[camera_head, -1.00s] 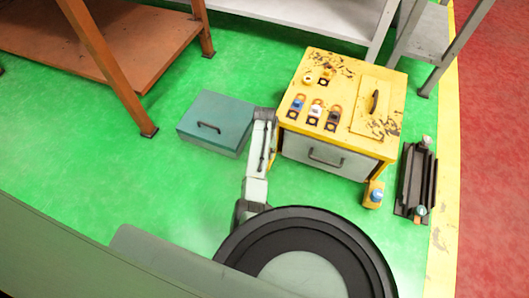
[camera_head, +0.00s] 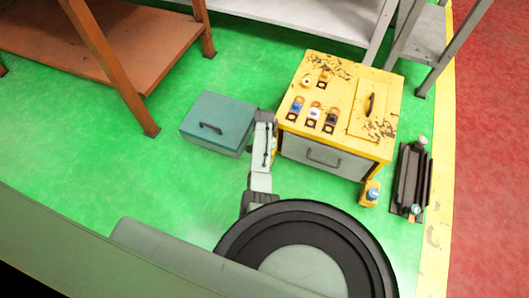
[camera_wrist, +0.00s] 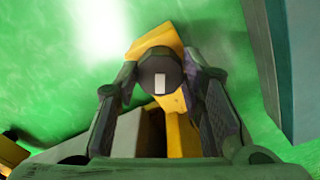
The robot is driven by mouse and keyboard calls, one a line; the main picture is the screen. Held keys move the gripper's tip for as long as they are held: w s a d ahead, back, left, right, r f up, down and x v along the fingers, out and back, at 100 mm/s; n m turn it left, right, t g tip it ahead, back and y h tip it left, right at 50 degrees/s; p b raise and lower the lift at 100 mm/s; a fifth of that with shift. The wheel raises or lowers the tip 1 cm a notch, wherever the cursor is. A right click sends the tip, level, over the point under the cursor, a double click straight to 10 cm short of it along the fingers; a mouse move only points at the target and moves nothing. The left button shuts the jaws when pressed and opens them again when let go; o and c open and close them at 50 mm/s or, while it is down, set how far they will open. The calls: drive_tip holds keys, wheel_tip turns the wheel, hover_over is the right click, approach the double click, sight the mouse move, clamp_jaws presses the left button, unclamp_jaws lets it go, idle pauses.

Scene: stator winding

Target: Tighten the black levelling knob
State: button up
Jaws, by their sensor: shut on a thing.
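The black levelling knob (camera_wrist: 160,68) is round and dark with a white rectangular mark on its face. It sits in the middle of the wrist view, in front of a yellow bracket (camera_wrist: 152,42). My gripper (camera_wrist: 163,78) has a finger on each side of the knob and is shut on it. In the head view my arm reaches down beside the left side of the yellow cabinet (camera_head: 388,92). The knob and my fingertips are hidden there.
A teal box (camera_head: 217,122) with a handle lies left of my arm. Another yellow foot with a pale blue knob (camera_head: 372,194) stands at the cabinet's front right. A dark metal fixture (camera_head: 411,180) lies further right. Green floor (camera_head: 180,190) is clear in front of the box.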

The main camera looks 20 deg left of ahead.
drive_tip(key=m+p, duration=0.1)
drive_tip(key=m, duration=0.4)
drive_tip(key=shift+r+m, duration=0.1)
drive_tip(key=shift+m, duration=0.2)
drive_tip(key=m, duration=0.4)
drive_tip(key=shift+m+p, duration=0.3)
drive_tip(key=shift+m, duration=0.1)
drive_tip(key=shift+c, duration=0.2)
drive_tip(key=o, duration=1.2)
wheel_tip(320, 180, up, 7)
drive_tip(key=shift+r, duration=0.2)
